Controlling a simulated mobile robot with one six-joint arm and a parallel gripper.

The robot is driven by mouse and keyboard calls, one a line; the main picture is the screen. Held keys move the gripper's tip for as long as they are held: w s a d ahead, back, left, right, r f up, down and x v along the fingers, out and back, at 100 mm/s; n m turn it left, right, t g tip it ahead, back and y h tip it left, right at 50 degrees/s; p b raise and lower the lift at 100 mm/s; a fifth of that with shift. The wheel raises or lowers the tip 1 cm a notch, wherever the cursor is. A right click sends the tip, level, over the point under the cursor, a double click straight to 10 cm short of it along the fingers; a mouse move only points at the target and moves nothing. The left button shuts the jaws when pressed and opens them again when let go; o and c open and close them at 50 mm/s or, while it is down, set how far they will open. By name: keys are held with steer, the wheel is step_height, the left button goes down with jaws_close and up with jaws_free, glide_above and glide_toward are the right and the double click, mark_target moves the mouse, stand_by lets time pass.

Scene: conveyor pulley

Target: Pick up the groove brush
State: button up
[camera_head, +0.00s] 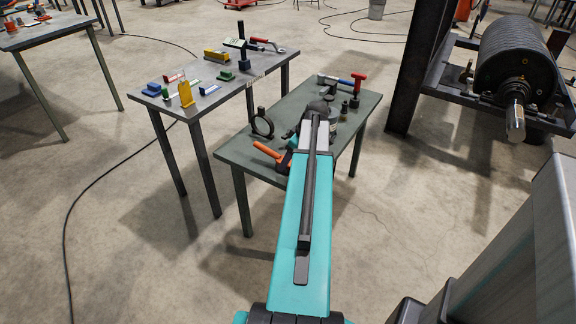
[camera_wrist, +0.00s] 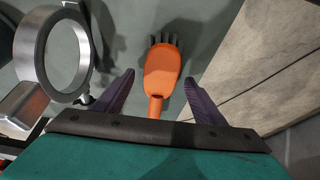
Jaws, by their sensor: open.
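The groove brush (camera_wrist: 163,70) has an orange body, a narrow handle and dark bristles. In the wrist view it lies on the green-grey table, bristles away from me and handle towards my palm. My gripper (camera_wrist: 159,77) is open, with a dark finger on each side of the brush and visible gaps. I cannot tell how far the fingers are above the table. In the head view the orange brush (camera_head: 268,151) shows at the table's near edge, beside my arm. My arm hides most of the gripper there.
A ring on a stand (camera_wrist: 68,52) is close to my left finger. The green-grey table (camera_head: 240,150) also bears a red-handled tool (camera_head: 358,82) and several dark parts. A second table (camera_head: 172,108) with coloured blocks stands behind left. A large roller (camera_head: 517,62) stands right.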

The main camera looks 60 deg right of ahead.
steer(key=shift+w+f, duration=0.15)
steer(key=shift+f, duration=0.2)
stand_by(0.3)
steer(key=c, duration=1.3)
steer(key=shift+r, duration=0.2)
steer(key=shift+r, duration=4.85)
